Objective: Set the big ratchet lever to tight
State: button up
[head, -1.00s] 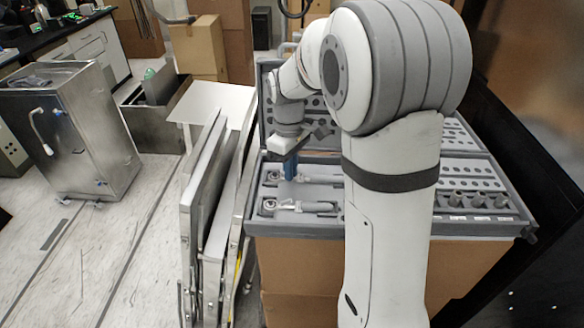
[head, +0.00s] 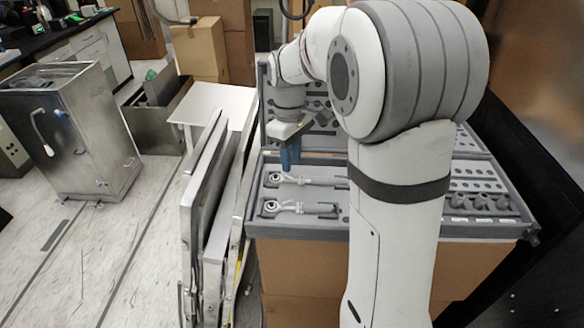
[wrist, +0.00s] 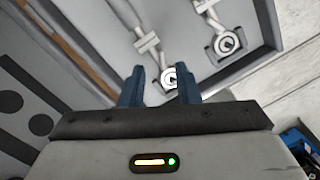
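Two silver ratchets lie in the grey tool tray: a back ratchet (head: 275,179) and a front ratchet (head: 270,207) nearer the tray's front edge. Their round heads are at the left and their handles run right. I cannot tell for sure which is the big one. My gripper (head: 291,157) hangs above the tray just behind the back ratchet's head, blue fingers down. In the wrist view the fingers (wrist: 160,86) are apart with nothing gripped. The back ratchet's head (wrist: 171,77) shows between them, partly hidden. The front ratchet's head (wrist: 228,43) is farther right. The lever settings are too small to read.
The tray (head: 300,228) rests on brown cardboard boxes (head: 305,285). Its right part holds several sockets (head: 482,202), and a perforated lid or panel stands behind. Metal panels (head: 215,215) lean close on the left. My arm covers the tray's middle.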

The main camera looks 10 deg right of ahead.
jog(key=shift+w+r, duration=0.2)
jog(key=shift+r, duration=1.8)
jog(key=s+f+m+t, duration=0.1)
jog(key=s+m, duration=0.3)
jog(key=s, duration=0.6)
jog(key=s+f+m+t, duration=0.1)
jog(key=s+m+t, duration=0.2)
jog(key=s, duration=0.7)
jog(key=shift+s+d+f+m, duration=0.25)
jog(key=shift+s+d+m, duration=0.15)
jog(key=shift+m, duration=0.4)
